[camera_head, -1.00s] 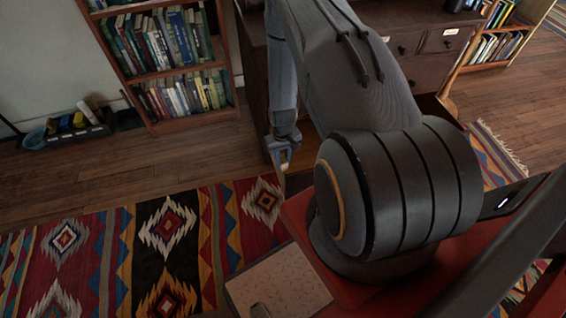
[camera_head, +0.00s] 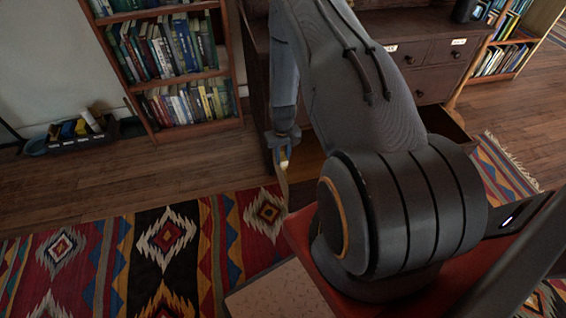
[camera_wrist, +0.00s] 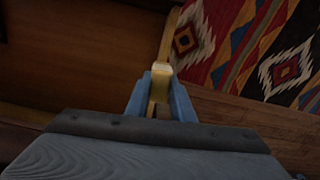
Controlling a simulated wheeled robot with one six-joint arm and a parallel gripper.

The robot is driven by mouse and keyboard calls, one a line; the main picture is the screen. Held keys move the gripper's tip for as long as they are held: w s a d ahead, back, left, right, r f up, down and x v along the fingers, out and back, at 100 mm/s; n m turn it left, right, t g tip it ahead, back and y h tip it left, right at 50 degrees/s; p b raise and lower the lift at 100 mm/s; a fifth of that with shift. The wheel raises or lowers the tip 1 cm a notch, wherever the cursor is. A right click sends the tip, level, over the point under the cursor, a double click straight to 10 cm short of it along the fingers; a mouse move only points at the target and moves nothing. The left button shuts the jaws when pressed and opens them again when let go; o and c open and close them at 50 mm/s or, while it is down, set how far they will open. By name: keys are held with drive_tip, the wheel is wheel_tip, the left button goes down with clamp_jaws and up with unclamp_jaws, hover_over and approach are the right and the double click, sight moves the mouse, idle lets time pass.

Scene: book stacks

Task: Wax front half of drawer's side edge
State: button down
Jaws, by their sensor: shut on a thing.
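My gripper (camera_wrist: 160,84) is shut on a small pale-yellow wax block (camera_wrist: 160,70). In the head view my gripper (camera_head: 282,150) hangs at the left end of the open drawer, with the wax (camera_head: 284,160) between its fingertips. In the wrist view the drawer's brown interior (camera_wrist: 80,60) fills the left. Its thin side edge (camera_wrist: 169,38) runs up from the wax, with the rug beyond. The wax lies over this edge; I cannot tell whether it touches. My arm hides most of the drawer in the head view; a corner (camera_head: 447,122) shows at right.
The dark dresser (camera_head: 410,25) stands behind my arm. A bookcase (camera_head: 238,100) is at left, with a tray of odds and ends (camera_head: 72,138) beside it. A patterned rug (camera_head: 110,250) covers the floor at front left. Bare floorboards (camera_head: 150,170) lie between.

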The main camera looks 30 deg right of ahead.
drive_tip(key=shift+w+d+b, duration=0.25)
drive_tip(key=shift+w+b, duration=0.25)
drive_tip(key=shift+w, duration=0.35)
drive_tip(key=shift+w+d+b, duration=0.25)
drive_tip(key=shift+w+b, duration=0.2)
drive_tip(key=shift+w, duration=0.4)
drive_tip(key=shift+w+d+f+b, duration=0.1)
drive_tip(key=shift+w+d+b, duration=0.1)
drive_tip(key=shift+w+b, duration=0.45)
drive_tip(key=shift+w+d+b, duration=0.2)
drive_tip(key=shift+w+b, duration=0.2)
drive_tip(key=shift+w, duration=0.3)
drive_tip(key=shift+w+d+b, duration=0.25)
drive_tip(key=shift+w+b, duration=0.4)
drive_tip(key=shift+w, duration=0.25)
drive_tip(key=shift+w+d+b, duration=0.25)
drive_tip(key=shift+w+b, duration=0.35)
drive_tip(key=shift+w, duration=0.25)
drive_tip(key=shift+r, duration=0.2)
wheel_tip(320, 180, up, 6)
drive_tip(key=p, duration=0.3)
drive_tip(key=shift+r+p, duration=1)
drive_tip(key=shift+r, duration=0.55)
drive_tip(key=shift+w, duration=0.1)
